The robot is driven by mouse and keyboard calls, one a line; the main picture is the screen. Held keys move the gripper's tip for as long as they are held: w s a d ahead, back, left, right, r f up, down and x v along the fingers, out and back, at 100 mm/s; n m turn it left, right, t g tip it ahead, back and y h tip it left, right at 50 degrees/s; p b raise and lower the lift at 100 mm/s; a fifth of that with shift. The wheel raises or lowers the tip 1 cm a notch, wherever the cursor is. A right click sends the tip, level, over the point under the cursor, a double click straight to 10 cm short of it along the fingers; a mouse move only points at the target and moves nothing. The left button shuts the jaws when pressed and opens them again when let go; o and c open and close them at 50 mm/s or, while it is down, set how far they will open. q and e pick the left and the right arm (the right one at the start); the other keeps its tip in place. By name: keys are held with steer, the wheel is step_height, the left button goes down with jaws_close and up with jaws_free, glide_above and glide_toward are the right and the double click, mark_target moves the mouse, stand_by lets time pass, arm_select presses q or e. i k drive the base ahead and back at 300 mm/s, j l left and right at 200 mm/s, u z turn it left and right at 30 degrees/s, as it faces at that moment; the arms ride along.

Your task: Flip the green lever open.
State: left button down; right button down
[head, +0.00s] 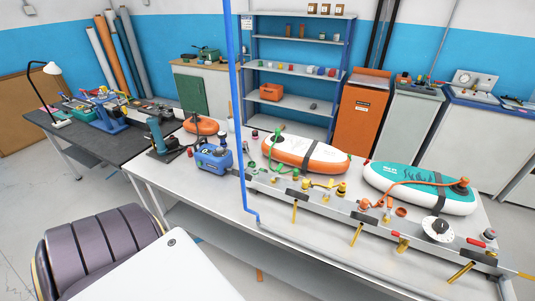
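A long grey manifold bar (330,207) runs along the front of the white workbench (190,185) in the head view, carrying several fittings, yellow handles and a white dial (438,230). Small green parts (330,178) show just behind the bar, near the orange and white inflatable board (305,153). A thin green hose-like piece (271,150) stands at that board's left end. The parts are too small to tell which is the green lever or how it is turned. Neither of my grippers is in view.
A blue vertical pipe (236,100) stands in front of the bench's left part. A blue toolbox-like unit (214,158) sits beside it. A teal and white board (420,187) lies at right. A dark padded seat (100,245) is at lower left. Shelves (300,65) stand behind.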

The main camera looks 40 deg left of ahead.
mark_target(280, 166)
steer(key=j+u, duration=0.2)
steer(key=u, duration=0.15)
steer(key=j+u, duration=0.15)
steer(key=u, duration=0.2)
steer(key=j+u, duration=0.2)
steer(key=u, duration=0.15)
steer(key=j+z, duration=0.1)
steer(key=i+j, duration=0.05)
steer(key=j, duration=0.05)
